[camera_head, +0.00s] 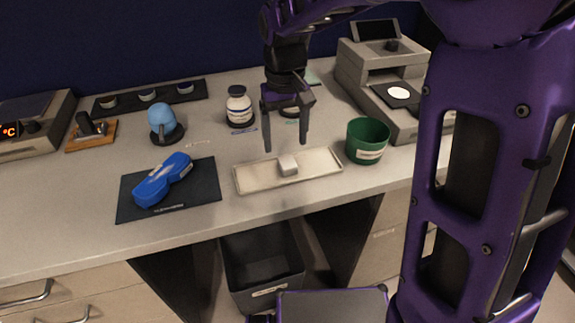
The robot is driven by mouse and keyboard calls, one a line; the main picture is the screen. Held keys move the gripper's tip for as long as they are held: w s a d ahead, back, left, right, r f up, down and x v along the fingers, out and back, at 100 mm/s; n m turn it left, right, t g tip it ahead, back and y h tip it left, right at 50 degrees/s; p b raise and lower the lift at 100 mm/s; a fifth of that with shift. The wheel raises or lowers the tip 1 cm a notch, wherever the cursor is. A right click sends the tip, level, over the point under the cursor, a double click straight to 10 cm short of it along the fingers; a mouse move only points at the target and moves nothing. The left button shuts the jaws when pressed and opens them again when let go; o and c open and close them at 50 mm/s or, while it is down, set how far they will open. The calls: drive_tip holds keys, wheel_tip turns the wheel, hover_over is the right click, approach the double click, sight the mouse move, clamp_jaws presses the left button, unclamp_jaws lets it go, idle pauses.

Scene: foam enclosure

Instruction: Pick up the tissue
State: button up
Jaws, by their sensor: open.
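The tissue looks to be the small pale folded block (288,164) lying on a cream rectangular tray (250,181) near the front of the bench. My gripper (286,148) points down above the tray with its two fingers apart and nothing between them. The tips look to be just above and behind the block; the exact height gap cannot be told from this view.
A green cup (367,141) stands close right of the tray. A blue object (162,182) lies on a black mat (200,196) at left. A white bottle (239,107) stands behind the tray, and a grey instrument (405,117) at right. A dark bin (262,262) sits below the bench.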

sight(288, 162)
drive_tip(key=shift+d+f+b, duration=0.15)
drive_tip(key=shift+f+b, duration=0.15)
drive_tip(key=shift+f, duration=1.25)
drive_tip(key=shift+d+f+b, duration=0.1)
drive_tip(key=shift+f+b, duration=0.2)
drive_tip(key=shift+f, duration=1.25)
drive_tip(key=shift+c, duration=0.2)
clamp_jaws()
